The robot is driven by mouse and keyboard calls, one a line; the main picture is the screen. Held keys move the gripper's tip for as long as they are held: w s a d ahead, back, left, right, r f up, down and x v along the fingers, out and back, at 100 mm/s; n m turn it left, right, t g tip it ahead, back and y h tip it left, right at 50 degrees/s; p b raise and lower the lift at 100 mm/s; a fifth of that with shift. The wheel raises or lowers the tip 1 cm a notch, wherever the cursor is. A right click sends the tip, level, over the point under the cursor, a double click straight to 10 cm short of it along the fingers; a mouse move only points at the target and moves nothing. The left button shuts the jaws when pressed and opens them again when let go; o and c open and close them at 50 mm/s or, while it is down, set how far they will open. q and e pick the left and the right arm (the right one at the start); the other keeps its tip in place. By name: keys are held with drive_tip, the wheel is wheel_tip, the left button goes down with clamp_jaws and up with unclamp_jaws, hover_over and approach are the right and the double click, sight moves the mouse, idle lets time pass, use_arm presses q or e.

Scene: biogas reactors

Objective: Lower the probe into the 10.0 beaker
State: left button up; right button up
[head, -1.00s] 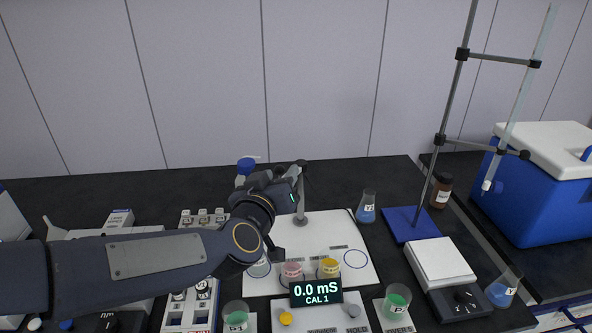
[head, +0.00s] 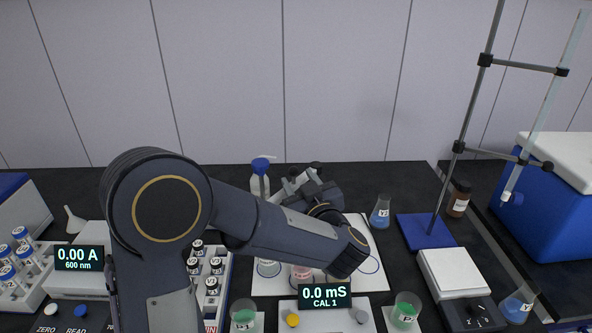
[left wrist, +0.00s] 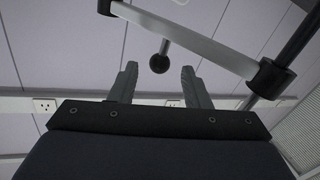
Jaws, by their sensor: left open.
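In the head view my left gripper (head: 300,180) is at the back of the white board (head: 265,288), beside the probe stand, which my arm mostly hides. In the left wrist view the gripper (left wrist: 159,76) is open. A black round knob (left wrist: 159,62) on a thin stem shows beyond and between its fingertips; I cannot tell whether they touch. A grey bar (left wrist: 190,38) crosses above. A clear beaker (head: 267,268) and a pink beaker (head: 301,271) stand on the board. My arm hides the yellow beaker. The 10.0 label is not readable, and the probe tip is hidden.
The meter (head: 325,296) reads 0.0 mS, CAL 1. A blue flask (head: 381,213) stands right of the board. Farther right are a tall stand (head: 468,120) with a glass tube and a balance (head: 452,272). A blue-capped bottle (head: 260,182) stands behind the board.

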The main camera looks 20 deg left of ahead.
sight(295, 175)
use_arm(q)
drive_tip(key=shift+x, duration=2.25)
drive_tip(key=shift+c, duration=0.4)
clamp_jaws()
